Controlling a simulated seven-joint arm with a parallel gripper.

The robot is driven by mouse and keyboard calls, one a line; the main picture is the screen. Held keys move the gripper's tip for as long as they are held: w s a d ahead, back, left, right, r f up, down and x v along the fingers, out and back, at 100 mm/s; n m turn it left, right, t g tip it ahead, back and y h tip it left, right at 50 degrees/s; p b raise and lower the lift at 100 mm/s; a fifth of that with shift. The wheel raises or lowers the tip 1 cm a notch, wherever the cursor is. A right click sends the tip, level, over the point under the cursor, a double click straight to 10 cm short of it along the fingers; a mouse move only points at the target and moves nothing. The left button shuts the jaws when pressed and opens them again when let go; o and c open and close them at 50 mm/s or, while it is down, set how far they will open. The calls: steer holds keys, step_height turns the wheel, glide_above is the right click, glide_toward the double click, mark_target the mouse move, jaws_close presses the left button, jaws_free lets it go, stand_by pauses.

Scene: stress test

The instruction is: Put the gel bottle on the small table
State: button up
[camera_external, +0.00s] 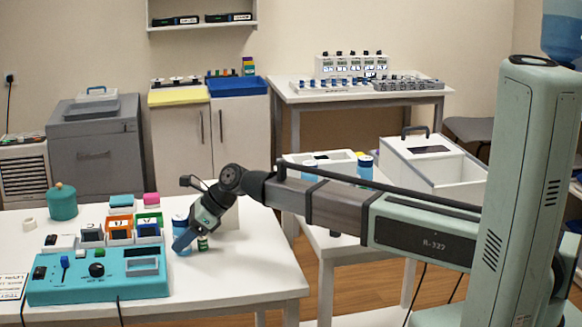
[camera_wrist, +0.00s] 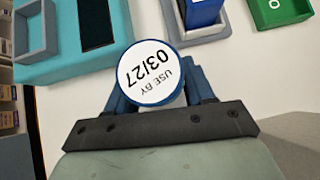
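A bottle with a blue-rimmed white lid (camera_wrist: 152,72) reading "USE BY 03/27" stands between my gripper's blue fingers (camera_wrist: 160,92) in the wrist view. Its body is hidden under the lid. In the external view, the bottle (camera_external: 180,220) is at the right part of the front white table, partly behind my gripper (camera_external: 190,238). I cannot tell whether the fingers press on it. A smaller white table (camera_external: 318,238) is to the right, partly hidden by my arm.
A teal device (camera_external: 97,280) and several coloured bins (camera_external: 120,228) stand left of my gripper. The smaller table holds a white tray (camera_external: 325,158), blue-and-white bottles (camera_external: 365,168) and a large white box (camera_external: 430,165). The front table's right corner is clear.

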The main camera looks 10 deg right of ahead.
mark_target(180, 217)
steer(key=c, duration=0.8)
steer(key=shift+o, duration=0.2)
steer(key=shift+r, duration=0.15)
step_height(180, 217, up, 10)
steer(key=shift+f, duration=0.1)
